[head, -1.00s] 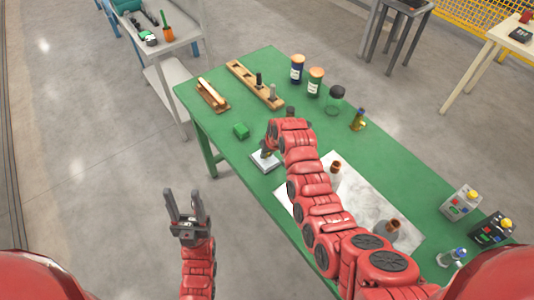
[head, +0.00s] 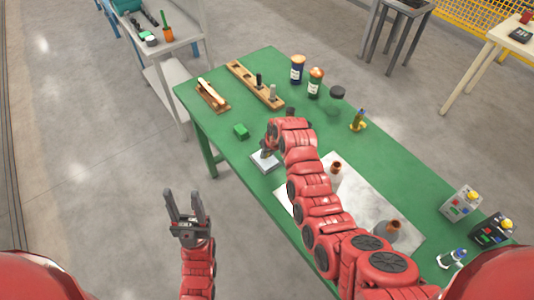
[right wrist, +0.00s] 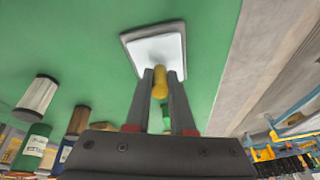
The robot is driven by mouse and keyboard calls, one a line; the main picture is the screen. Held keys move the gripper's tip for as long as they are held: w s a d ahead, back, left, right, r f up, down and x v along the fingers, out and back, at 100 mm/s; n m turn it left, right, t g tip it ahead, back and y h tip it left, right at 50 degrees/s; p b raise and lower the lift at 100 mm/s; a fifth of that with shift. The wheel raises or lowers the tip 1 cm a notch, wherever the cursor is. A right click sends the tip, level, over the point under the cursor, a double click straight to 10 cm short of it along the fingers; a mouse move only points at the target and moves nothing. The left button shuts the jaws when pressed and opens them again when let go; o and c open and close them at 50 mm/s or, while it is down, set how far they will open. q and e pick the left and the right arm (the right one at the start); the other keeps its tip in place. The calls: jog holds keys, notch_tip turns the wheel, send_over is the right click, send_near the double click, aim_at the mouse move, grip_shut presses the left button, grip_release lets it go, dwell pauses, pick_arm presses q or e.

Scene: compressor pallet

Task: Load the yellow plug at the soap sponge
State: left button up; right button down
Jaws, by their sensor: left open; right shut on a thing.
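The yellow plug (right wrist: 160,84) stands between the fingertips of my right gripper (right wrist: 160,76), which is shut on it. In the right wrist view the plug overlaps the near edge of a white square pad with a grey rim (right wrist: 155,48), apparently the soap sponge. I cannot tell whether they touch. The pad (head: 262,163) lies on the green table in the head view, with my right gripper (head: 267,152) just over it; the plug is hardly visible there. A green block (head: 241,131) lies beyond the pad. My left gripper (head: 184,200) is open and empty, off the table.
A wooden rack with pegs (head: 254,83) and a wooden tray (head: 212,96) are at the far end. Jars (head: 315,84) and a brass fitting (head: 358,121) line the far right edge. Copper-topped parts (head: 388,235) stand on a pale sheet (head: 365,200). Control boxes (head: 492,231) sit at right.

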jog(key=shift+r+p, duration=0.65)
jog(key=shift+r, duration=2.65)
jog(key=shift+d+b, duration=0.3)
jog(key=shift+b, duration=0.05)
jog(key=s+d+m+b, duration=0.1)
jog(key=s+d+b, duration=0.2)
jog(key=d, duration=0.5)
jog(key=s+d+r+m+h+b, duration=0.1)
jog(key=s+d+m+b, duration=0.1)
jog(key=d, duration=0.5)
jog(key=shift+s+d+r+m+t+b, duration=0.25)
jog(key=shift+s+d+m+t+b, duration=0.1)
jog(key=shift+s+b, duration=0.6)
